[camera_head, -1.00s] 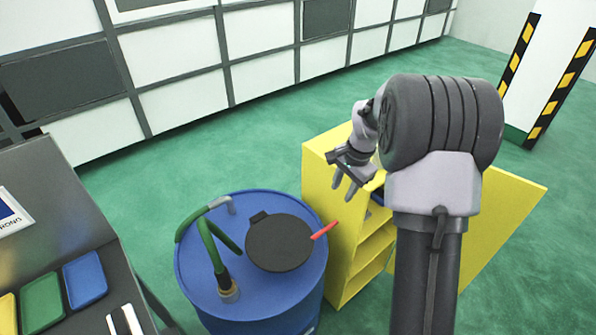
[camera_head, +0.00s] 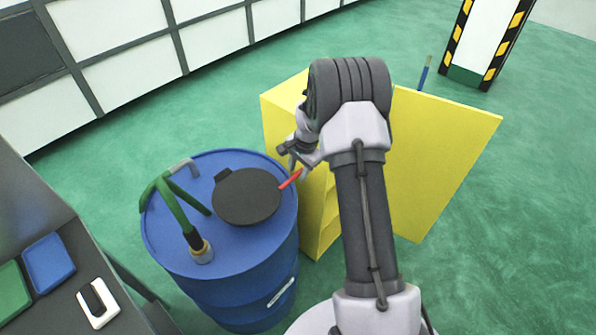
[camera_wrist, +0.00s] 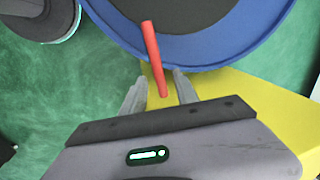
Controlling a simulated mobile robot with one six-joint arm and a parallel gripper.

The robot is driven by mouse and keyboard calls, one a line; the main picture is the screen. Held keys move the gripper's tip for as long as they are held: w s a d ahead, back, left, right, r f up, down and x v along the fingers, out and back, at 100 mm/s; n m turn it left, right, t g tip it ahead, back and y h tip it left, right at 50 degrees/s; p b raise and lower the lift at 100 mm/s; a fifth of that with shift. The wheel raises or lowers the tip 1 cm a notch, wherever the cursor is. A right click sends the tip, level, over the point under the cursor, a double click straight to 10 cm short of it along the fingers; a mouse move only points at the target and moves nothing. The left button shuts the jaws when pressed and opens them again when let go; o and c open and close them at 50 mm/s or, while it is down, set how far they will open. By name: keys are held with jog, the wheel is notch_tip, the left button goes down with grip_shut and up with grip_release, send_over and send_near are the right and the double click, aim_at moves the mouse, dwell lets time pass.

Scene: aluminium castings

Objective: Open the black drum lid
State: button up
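The black drum lid (camera_head: 247,197) lies flat on top of the blue drum (camera_head: 225,285). A red handle (camera_head: 290,179) sticks out from its right edge, past the drum rim. My gripper (camera_head: 290,158) is just above and beside the handle's outer end. In the wrist view, the lid (camera_wrist: 200,15) and drum rim (camera_wrist: 262,42) are at the top. The red handle (camera_wrist: 154,58) points down between the two spread fingers of my gripper (camera_wrist: 159,82). The fingers stand apart with visible gaps on both sides of the handle. In the head view my arm partly hides the gripper.
A green hose (camera_head: 172,205) with a metal fitting stands on the drum's left side. A yellow cabinet (camera_head: 440,150) is close on the right, behind my arm. A grey bench (camera_head: 40,190) with blue and green trays is at the left. Green floor lies open behind.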

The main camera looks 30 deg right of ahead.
grip_shut()
dwell(1.4)
